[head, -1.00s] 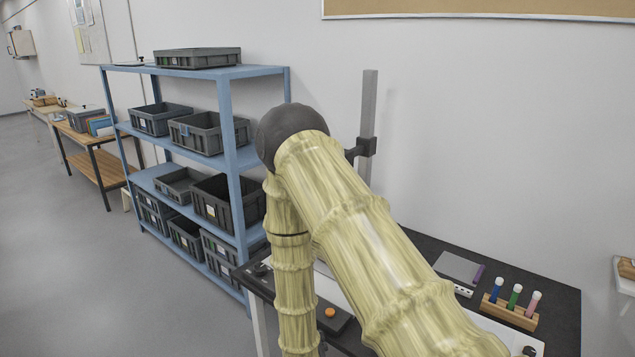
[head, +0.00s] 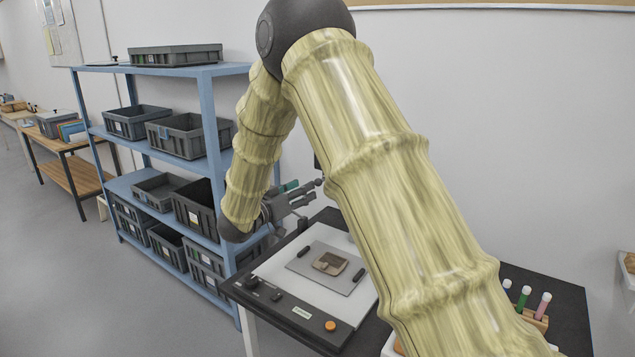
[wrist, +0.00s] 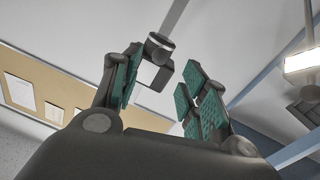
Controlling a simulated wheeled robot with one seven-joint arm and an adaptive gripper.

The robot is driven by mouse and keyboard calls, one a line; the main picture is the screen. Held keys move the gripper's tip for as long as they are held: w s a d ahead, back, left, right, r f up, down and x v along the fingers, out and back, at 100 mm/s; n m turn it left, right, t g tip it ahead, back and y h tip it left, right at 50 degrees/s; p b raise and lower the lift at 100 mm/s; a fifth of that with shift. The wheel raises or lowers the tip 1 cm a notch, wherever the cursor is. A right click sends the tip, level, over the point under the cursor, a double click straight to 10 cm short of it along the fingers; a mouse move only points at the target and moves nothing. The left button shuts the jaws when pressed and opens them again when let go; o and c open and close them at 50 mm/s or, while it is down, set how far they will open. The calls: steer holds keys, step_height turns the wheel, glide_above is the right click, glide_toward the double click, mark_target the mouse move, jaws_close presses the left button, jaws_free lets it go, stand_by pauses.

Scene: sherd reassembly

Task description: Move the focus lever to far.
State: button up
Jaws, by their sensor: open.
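My gripper (head: 304,193) is open beside the copy stand, above the far side of its base, with its fingers pointing right. In the wrist view the teal-padded fingers (wrist: 162,68) are apart, with nothing seen clamped between them. A dark head with a pale ring (wrist: 158,46) shows beyond and between the fingertips, at the grey column (wrist: 174,14); I cannot tell if they touch it. I cannot make out the focus lever or its setting. In the head view my arm hides the column and most of the head.
The stand's base (head: 272,262) carries a brown sherd (head: 331,263) on a grey plate, black knobs (head: 253,282) and an orange button (head: 330,326). Coloured tubes (head: 524,298) stand in a rack at right. A blue shelf (head: 207,120) with grey bins is close left of my gripper.

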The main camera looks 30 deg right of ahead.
steer(key=p+x, duration=0.1)
steer(key=x, duration=0.7)
steer(key=shift+d+f+p, duration=0.1)
steer(key=shift+d+p, duration=0.05)
steer(key=shift+p, duration=0.25)
jaws_close()
